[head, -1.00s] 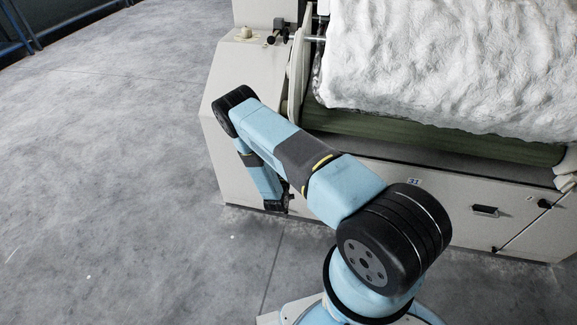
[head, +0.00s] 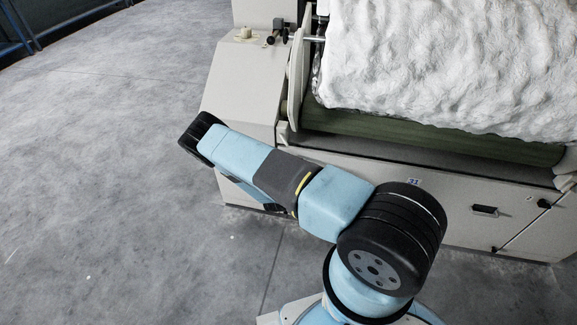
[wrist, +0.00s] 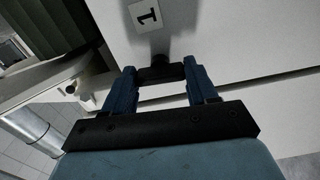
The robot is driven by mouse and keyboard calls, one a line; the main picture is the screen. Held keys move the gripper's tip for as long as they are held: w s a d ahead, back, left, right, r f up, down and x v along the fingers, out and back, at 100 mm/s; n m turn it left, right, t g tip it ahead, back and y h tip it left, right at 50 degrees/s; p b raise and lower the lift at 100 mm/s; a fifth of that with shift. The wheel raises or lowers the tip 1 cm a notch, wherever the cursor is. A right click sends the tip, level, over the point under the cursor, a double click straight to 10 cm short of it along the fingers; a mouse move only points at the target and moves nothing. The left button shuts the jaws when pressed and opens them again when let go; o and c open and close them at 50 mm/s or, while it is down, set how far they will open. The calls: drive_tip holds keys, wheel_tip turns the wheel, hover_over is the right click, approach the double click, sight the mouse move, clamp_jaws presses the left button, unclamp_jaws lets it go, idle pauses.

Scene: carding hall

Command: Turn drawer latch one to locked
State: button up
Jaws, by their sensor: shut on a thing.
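In the wrist view my gripper (wrist: 160,70) has its two blue fingers on either side of a small dark latch (wrist: 157,74) and is shut on it. The latch stands on a pale panel just below a white label (wrist: 145,15) marked 1. Its bar lies across the gap between the fingers. Which setting the latch is at cannot be told. In the head view my gripper and this latch are hidden behind my arm.
The carding machine's pale front carries a dark handle (head: 484,211) and a black knob (head: 544,204) at the right. White fibre (head: 440,60) lies above a green roller (head: 430,137). Grey floor (head: 90,190) at the left is clear.

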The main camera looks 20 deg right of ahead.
drive_tip(key=shift+a+f+n, duration=0.15)
drive_tip(key=shift+a+n, duration=0.05)
drive_tip(key=shift+n, duration=0.4)
drive_tip(key=o, duration=1.1)
drive_tip(key=shift+d, duration=0.1)
drive_tip(key=shift+c, duration=0.2)
drive_tip(key=shift+s, duration=0.1)
drive_tip(key=v, duration=1.3)
drive_tip(key=shift+s+a, duration=0.2)
drive_tip(key=shift+s, duration=0.05)
